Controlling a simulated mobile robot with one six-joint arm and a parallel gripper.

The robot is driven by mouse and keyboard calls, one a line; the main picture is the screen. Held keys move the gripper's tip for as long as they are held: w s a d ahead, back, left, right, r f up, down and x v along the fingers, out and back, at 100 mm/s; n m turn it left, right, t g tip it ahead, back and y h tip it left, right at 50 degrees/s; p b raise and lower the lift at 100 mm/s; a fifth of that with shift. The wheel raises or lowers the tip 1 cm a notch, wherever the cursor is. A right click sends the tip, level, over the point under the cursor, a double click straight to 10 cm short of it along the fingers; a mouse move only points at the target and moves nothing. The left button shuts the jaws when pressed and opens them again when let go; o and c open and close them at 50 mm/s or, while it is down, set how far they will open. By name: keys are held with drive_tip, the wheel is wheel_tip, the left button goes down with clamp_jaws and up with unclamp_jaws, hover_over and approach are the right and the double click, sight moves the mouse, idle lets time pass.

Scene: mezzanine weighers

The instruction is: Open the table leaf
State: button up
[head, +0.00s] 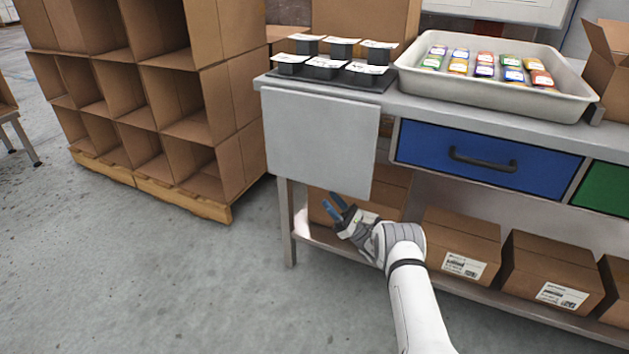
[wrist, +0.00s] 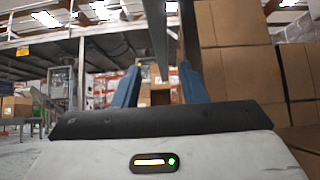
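The table leaf (head: 320,143) is a flat light grey panel. In the head view it hangs down at the left end of the grey workbench (head: 480,112), below the bench top. My gripper (head: 332,203) has blue fingers and is just below the leaf's lower edge, with its fingertips pointing up and left. In the wrist view my gripper (wrist: 158,72) has its fingers apart. A thin grey upright strip (wrist: 155,35) shows between them; it may be the leaf seen edge-on. I cannot tell whether a finger touches it.
Black scales (head: 326,67) and a white tray (head: 490,95) of coloured packets stand on the bench. A blue drawer (head: 490,158) is right of the leaf. Cardboard boxes (head: 459,245) fill the lower shelf. Cardboard bins (head: 160,90) stand left, with open floor (head: 190,270) in front.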

sight(319, 186)
drive_tip(key=b+x, duration=0.1)
drive_tip(key=x, duration=0.6)
drive_tip(key=shift+w+a+r+b, duration=0.2)
drive_tip(key=shift+r+b, duration=0.1)
drive_tip(key=shift+b, duration=0.05)
drive_tip(key=shift+c, duration=0.2)
clamp_jaws()
